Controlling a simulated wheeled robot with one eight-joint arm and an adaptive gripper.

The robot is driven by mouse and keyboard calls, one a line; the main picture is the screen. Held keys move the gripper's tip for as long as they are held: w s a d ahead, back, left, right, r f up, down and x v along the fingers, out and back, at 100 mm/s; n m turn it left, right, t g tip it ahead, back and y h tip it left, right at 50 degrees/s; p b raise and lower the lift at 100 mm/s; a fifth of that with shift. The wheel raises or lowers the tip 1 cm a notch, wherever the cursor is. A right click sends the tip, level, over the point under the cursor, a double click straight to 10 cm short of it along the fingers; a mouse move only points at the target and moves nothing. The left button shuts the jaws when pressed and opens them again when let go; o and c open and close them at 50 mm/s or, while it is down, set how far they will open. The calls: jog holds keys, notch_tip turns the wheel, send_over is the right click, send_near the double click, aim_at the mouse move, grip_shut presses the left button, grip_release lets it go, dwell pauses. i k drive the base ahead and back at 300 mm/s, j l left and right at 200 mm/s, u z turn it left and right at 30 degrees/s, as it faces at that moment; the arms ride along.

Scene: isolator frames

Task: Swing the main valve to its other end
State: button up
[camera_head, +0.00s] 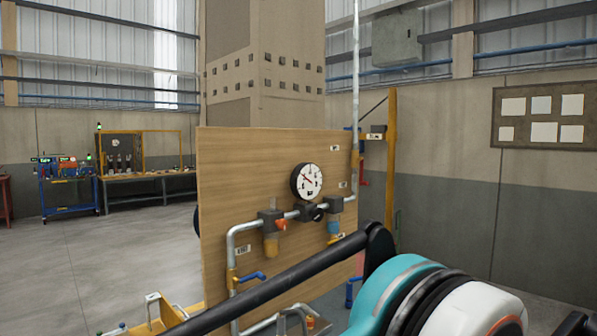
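A wooden panel (225,190) carries a grey pipe run with valves. A blue lever (250,276) sits on a yellow fitting low on the left vertical pipe (231,255) and points roughly sideways to the right. A small orange-red knob (281,225) is on a dark fitting above it. I cannot read the tags, so I cannot tell which is the main valve. A round white gauge (306,181) stands above the pipe. My arm's dark bar and teal and white joint cross the foreground and hide the panel's lower right. My gripper is not in view.
Pipes and yellow frame parts (152,310) stand low in front of the panel. A yellow post (391,170) is behind it on the right. A blue cart (68,190) and a workbench (150,178) are far left. Open floor (110,250) lies left of the panel.

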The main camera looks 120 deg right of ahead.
aim_at(362, 182)
jog(key=z, duration=4.45)
